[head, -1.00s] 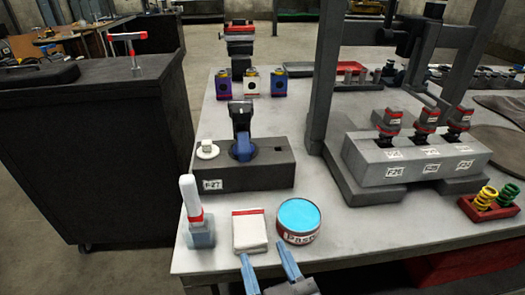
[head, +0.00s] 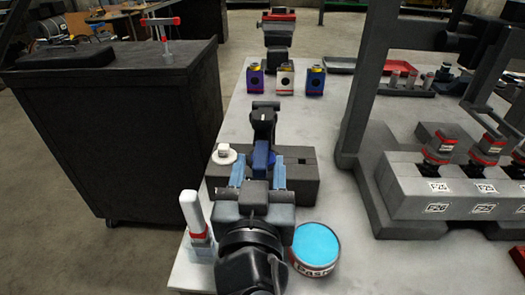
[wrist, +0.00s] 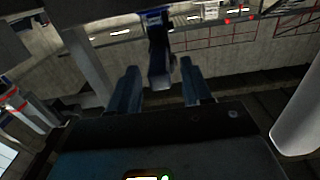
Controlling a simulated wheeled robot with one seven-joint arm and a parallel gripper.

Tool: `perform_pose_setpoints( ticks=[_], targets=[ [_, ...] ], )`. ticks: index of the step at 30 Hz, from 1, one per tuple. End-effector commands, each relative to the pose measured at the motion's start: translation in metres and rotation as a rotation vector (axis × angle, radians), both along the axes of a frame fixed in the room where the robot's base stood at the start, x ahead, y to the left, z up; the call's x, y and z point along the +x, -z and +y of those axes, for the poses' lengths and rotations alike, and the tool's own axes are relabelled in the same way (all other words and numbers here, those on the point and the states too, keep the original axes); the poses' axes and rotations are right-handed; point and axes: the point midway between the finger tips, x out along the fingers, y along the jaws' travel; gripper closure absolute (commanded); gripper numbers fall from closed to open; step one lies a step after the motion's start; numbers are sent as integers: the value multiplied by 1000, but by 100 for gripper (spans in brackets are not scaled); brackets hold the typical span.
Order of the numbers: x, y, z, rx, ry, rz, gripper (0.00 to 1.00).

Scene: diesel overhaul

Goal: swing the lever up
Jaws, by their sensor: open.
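The dark grey fixture block (head: 305,184) stands on the bench. An upright black part (head: 263,122) rises at its back, with a blue lever-like part (head: 262,156) in front of it. My gripper (head: 258,172) is open over the block, its two blue fingers on either side of the blue part. In the wrist view, a dark bar (wrist: 159,58) shows between the fingertips of my gripper (wrist: 160,76), with gaps on both sides. I cannot tell whether either finger touches it. My wrist hides the front of the block and the label.
A white round knob (head: 224,154) sits on the block close to the left finger. A white-handled tool (head: 194,215) and a blue-topped can (head: 317,245) stand near my wrist. A grey frame (head: 375,100) rises on the right. Several small coloured units (head: 286,80) stand behind.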

Motion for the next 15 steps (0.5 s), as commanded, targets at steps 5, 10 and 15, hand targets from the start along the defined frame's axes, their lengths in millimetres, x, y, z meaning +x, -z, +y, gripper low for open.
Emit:
perform_pose_setpoints(
  ticks=[5, 10, 15],
  targets=[
    [22, -1, -1, 0, 1, 0, 51],
    [31, 0, -1, 0, -1, 1, 51],
    [31, 0, -1, 0, -1, 1, 51]
  ],
)
